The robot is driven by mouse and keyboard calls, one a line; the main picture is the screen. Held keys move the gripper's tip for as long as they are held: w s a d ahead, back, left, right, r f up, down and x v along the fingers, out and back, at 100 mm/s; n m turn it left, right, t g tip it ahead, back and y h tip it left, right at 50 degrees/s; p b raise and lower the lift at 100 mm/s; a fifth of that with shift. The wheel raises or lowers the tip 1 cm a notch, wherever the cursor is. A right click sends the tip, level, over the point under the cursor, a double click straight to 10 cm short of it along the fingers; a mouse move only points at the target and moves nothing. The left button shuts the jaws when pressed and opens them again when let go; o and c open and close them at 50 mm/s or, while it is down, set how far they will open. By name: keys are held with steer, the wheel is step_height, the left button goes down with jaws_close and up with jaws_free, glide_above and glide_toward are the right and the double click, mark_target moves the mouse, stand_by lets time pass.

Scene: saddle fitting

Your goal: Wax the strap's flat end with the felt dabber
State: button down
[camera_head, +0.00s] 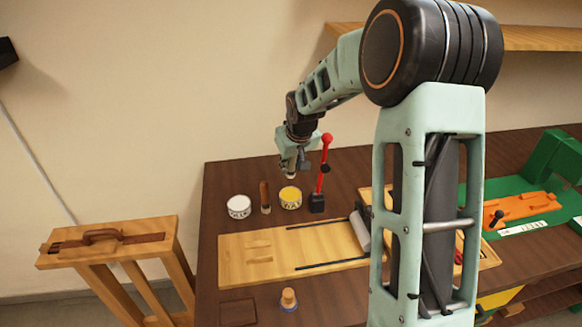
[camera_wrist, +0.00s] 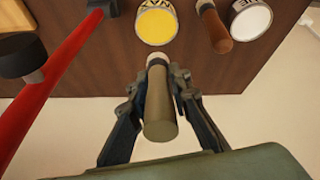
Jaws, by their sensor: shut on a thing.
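My gripper (camera_head: 290,165) hangs above the back of the dark table. In the wrist view my gripper (camera_wrist: 157,90) is shut around an olive-brown handle with a pale tip, which looks like the felt dabber (camera_wrist: 159,118). The dabber's pale tip points down, apart from the table. The yellow wax tin (camera_head: 290,197) stands just below it; this tin also shows in the wrist view (camera_wrist: 157,25). A brown strap (camera_head: 130,239) with a buckle and a raised loop lies on the wooden stand at the left. I cannot tell which end is flat.
A white tin labelled glue (camera_head: 239,206) and a brown-handled tool (camera_head: 265,198) stand left of the wax. A red lever (camera_head: 323,165) on a black base rises close on the right. A wooden board (camera_head: 250,262) lies in front. A corked bottle (camera_head: 288,300) stands near the front.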

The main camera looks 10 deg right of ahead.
steer(key=shift+f+b, duration=2.05)
steer(key=shift+f, duration=0.95)
steer(key=shift+f+b, duration=0.6)
steer(key=shift+f, duration=0.1)
steer(key=shift+r+p, duration=2.4)
steer(key=shift+r, duration=1.2)
steer(key=s+r+m+h+p, duration=0.1)
steer(key=s+r+m+p, duration=0.2)
steer(key=s, duration=1.1)
steer(key=shift+s+r+h+p, duration=0.15)
steer(key=shift+h+p, duration=0.15)
steer(key=shift+p, duration=0.35)
